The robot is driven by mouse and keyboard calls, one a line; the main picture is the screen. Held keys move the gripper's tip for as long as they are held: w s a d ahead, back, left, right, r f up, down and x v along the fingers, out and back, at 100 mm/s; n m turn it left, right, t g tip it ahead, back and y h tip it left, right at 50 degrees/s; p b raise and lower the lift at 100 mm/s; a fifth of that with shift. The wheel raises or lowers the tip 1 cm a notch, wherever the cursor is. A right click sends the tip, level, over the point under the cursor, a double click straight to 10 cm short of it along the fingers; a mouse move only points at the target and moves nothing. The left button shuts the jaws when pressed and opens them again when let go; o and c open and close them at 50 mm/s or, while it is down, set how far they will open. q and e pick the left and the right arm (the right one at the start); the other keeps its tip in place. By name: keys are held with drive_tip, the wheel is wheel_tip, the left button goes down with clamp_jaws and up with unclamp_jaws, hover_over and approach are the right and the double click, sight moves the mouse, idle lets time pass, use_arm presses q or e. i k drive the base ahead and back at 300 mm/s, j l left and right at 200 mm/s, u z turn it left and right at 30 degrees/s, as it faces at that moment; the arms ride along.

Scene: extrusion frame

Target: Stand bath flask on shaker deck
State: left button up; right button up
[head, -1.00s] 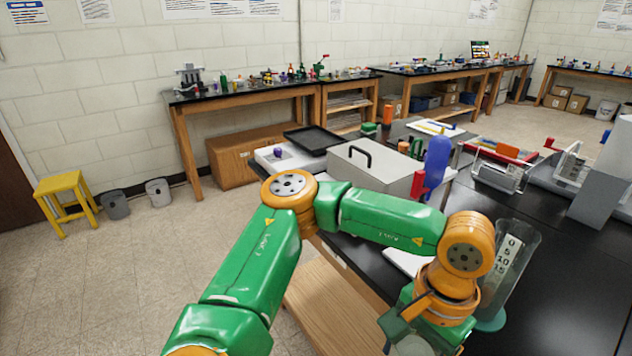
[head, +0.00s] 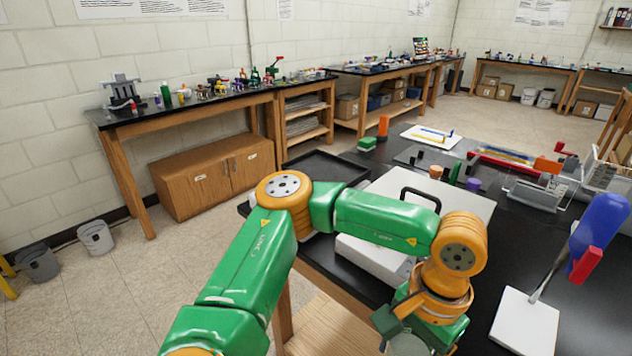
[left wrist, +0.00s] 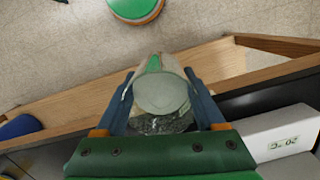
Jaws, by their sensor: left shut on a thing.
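My left gripper shows in the left wrist view (left wrist: 160,92), its two blue fingers shut on a pale, greyish, see-through flask (left wrist: 162,95). A dark patch shows below the flask's round face. The flask is above the floor beside the bench edge. My right gripper is out of view.
A stand with a blue top and red clamp (head: 585,265) rises from a white base at the right. Black bench top is bare at lower right.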

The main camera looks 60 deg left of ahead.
sight(325, 171)
drive_tip(key=j+z, duration=0.1)
drive_tip(key=j, duration=0.3)
drive_tip(key=k+j+z, duration=0.1)
drive_tip(key=j, duration=0.25)
drive_tip(key=k+j+z, duration=0.1)
drive_tip(key=j, duration=0.3)
drive_tip(key=k+j+z, duration=0.1)
drive_tip(key=j, duration=0.25)
drive_tip(key=k+j, duration=0.2)
drive_tip(key=j, duration=0.15)
drive_tip(key=k+j+z, duration=0.15)
drive_tip(key=j, duration=0.25)
drive_tip(key=k+j+z, duration=0.1)
drive_tip(key=j, duration=0.25)
drive_tip(key=j+z, duration=0.25)
drive_tip(key=j, duration=0.55)
drive_tip(key=k+j+z, duration=0.1)
drive_tip(key=j+z, duration=0.15)
drive_tip(key=j, duration=0.55)
